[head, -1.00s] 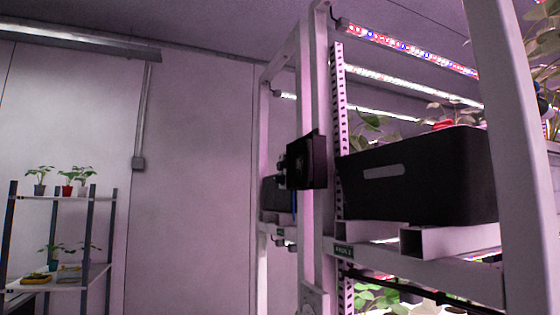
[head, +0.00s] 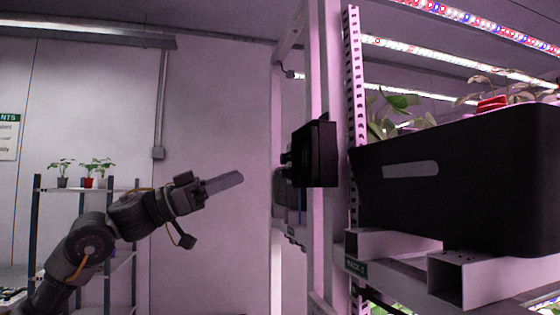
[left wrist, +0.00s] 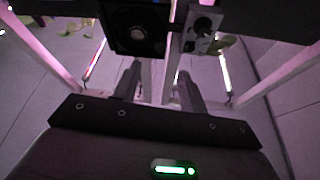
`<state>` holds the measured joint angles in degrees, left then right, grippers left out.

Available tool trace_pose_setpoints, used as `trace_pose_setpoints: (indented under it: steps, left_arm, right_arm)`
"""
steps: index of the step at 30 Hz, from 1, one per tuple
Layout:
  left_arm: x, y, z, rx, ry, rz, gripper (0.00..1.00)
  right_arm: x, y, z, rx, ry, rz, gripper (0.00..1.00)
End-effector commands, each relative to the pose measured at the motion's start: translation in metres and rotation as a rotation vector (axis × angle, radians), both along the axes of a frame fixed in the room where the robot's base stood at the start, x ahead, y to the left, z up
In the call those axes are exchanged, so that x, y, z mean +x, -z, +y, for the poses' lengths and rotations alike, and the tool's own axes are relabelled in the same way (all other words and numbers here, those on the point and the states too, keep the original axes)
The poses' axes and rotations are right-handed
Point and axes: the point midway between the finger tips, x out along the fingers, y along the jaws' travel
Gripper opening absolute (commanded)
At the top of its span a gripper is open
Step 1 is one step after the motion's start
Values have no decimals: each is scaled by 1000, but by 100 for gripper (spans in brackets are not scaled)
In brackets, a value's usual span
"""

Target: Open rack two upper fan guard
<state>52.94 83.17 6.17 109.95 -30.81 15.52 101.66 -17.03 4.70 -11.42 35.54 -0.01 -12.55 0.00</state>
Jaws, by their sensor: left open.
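The black fan unit (head: 315,153) is mounted on the rack post, seen nearly edge-on in the head view. In the left wrist view the fan unit (left wrist: 138,28) shows at the top as a dark square frame with a round centre; whether its guard is open or closed I cannot tell. My left gripper (head: 224,183) is to the left of the fan unit, apart from it, with its fingers pointing toward it. In the left wrist view my left gripper (left wrist: 158,82) is open and empty, its two fingers spread below the fan. My right gripper is out of view.
A label reading rack 2 (head: 356,267) is on the rack frame. A black planter (head: 460,185) stands on the rack at right. A light control box with a dark knob (left wrist: 203,28) is beside the fan. A plant shelf (head: 120,190) stands behind my left arm.

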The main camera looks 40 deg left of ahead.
Motion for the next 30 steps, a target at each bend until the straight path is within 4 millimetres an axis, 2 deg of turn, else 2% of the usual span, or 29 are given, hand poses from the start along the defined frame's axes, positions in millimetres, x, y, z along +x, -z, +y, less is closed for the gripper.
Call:
trace_pose_setpoints:
  steps: [4,8,18,24,30]
  left_arm:
    - [6,-6,-4,-2,2,0,42]
    - [17,-16,-13,-1,3,-1,42]
    - [58,-37,-45,-3,0,-2,42]
    - [75,-41,-57,-3,-3,-1,42]
    - [79,-41,-61,-2,-5,-2,42]
  right_arm:
    - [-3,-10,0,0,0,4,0]
    - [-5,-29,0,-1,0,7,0]
    - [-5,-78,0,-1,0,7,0]
    - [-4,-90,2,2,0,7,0]
    - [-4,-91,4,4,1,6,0]
